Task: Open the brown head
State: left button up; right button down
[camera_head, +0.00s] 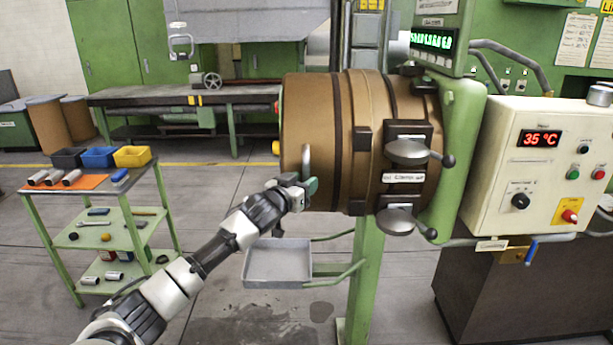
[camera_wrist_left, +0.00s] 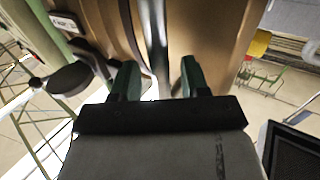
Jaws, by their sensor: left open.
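The brown head (camera_head: 318,110) is a large drum-shaped brown cylinder with dark bands on a green machine. A grey vertical handle (camera_head: 306,158) stands at its left front. My left gripper (camera_head: 309,187) is at the lower end of this handle. In the left wrist view my gripper (camera_wrist_left: 158,78) has its two green fingers apart. The grey handle (camera_wrist_left: 156,38) runs between them, and the brown surface (camera_wrist_left: 208,35) lies behind. The fingers do not look closed on the handle; whether one touches it I cannot tell. My right gripper is not in view.
Two grey clamp knobs (camera_head: 406,152) sit on the head's right side. A grey tray (camera_head: 278,281) is mounted below it. A cream control box (camera_head: 513,178) stands at the right. A green cart (camera_head: 118,203) with bins stands at the left.

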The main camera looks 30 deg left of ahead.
pick_arm(q)
jog(key=shift+w, duration=0.9)
grip_shut()
